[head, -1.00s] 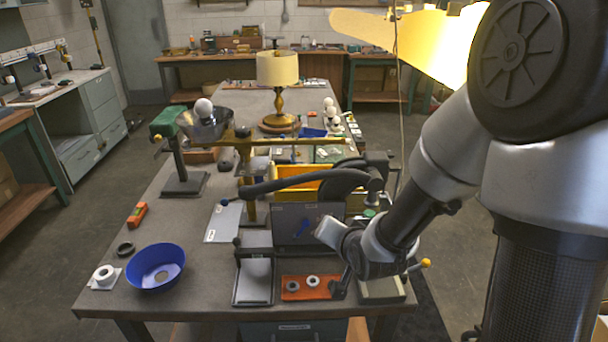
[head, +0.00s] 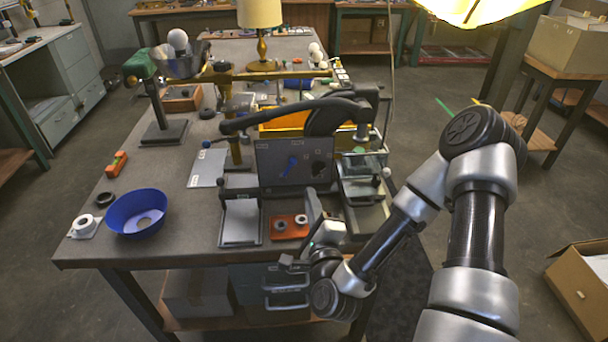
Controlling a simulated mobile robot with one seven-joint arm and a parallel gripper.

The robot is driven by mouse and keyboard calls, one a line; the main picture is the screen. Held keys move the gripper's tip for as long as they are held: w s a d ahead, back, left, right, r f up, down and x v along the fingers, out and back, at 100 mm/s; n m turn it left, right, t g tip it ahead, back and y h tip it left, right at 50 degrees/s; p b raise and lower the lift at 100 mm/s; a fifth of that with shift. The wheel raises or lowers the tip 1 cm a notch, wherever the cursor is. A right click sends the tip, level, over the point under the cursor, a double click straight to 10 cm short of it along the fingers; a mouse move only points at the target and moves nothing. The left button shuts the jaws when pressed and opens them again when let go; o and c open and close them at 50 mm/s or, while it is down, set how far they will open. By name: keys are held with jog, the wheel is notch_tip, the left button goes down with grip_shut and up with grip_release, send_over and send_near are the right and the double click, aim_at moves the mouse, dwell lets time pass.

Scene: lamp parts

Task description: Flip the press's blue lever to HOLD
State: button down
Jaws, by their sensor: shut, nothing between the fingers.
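The press shows in the head view as a dark grey upright panel (head: 270,178) under a long black handle (head: 285,112).
A grey plate (head: 240,222) and an orange tray (head: 282,230) with dark rings lie before the panel. A blue bowl (head: 137,213) stands at the table's front left. A cardboard box (head: 575,290) is on the floor at right.

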aim_at(288, 169)
jog(key=b, duration=0.2)
jog(key=w+b, duration=0.1)
jog(key=shift+w+f+b, duration=0.2)
jog(key=shift+f+b, duration=0.1)
jog(key=shift+b, duration=0.05)
jog(key=w+b, duration=0.1)
jog(key=b, duration=0.2)
jog(key=w, duration=0.2)
jog(key=w+b, duration=0.1)
jog(key=w, duration=0.2)
jog(key=w+r, duration=0.1)
jog(key=w, duration=0.1)
jog(key=shift+w+a, duration=0.35)
jog(key=shift+a, duration=0.05)
jog(key=shift+a, duration=0.2)
